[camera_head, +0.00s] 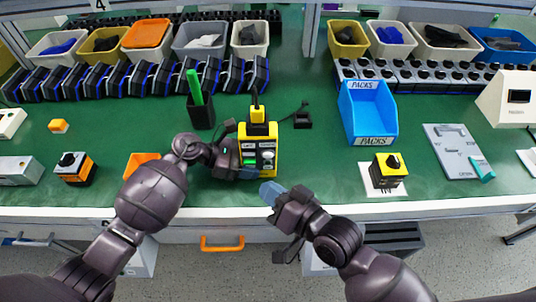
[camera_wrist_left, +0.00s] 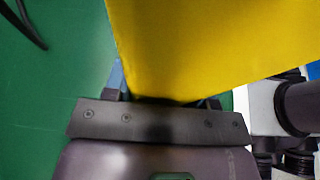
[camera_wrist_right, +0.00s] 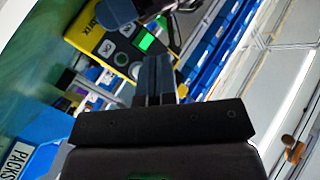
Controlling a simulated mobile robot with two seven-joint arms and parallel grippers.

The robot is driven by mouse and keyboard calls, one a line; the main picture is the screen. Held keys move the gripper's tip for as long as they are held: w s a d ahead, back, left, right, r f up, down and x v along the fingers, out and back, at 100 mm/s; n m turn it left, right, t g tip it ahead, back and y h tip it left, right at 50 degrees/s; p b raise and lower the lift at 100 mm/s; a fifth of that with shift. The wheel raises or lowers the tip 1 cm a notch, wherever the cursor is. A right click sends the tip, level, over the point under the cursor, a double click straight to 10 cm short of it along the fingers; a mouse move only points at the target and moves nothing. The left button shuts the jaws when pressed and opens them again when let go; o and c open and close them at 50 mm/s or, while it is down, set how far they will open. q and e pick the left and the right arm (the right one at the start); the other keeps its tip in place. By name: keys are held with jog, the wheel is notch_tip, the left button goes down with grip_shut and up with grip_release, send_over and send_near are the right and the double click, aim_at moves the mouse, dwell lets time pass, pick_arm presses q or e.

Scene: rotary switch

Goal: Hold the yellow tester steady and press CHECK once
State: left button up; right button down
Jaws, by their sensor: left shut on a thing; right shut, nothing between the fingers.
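The yellow tester (camera_head: 257,143) stands on the green bench near its front edge. Its dark face carries a lit green screen, labels and several buttons; the lettering is too small to read surely. It also shows in the right wrist view (camera_wrist_right: 93,20). My left gripper (camera_head: 250,173) is shut on the tester's lower left side; its yellow side fills much of the left wrist view (camera_wrist_left: 210,45). My right gripper (camera_head: 270,192) is shut and empty, just in front of and below the tester, apart from it. Its closed fingertips (camera_wrist_right: 153,65) point toward the tester's face.
A black cup with a green marker (camera_head: 200,110) stands behind my left gripper. An orange tray (camera_head: 141,163) lies left, a blue PACKS bin (camera_head: 368,112) right. A yellow-black switch (camera_head: 387,171) sits on a white card. Bare bench lies between tester and switch.

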jog(key=shift+w, duration=2.25)
jog(key=shift+w, duration=0.1)
dwell(0.3)
jog(key=shift+w, duration=0.3)
jog(key=shift+w, duration=0.4)
dwell(0.8)
jog(key=shift+s, duration=0.85)
jog(key=shift+s, duration=2.5)
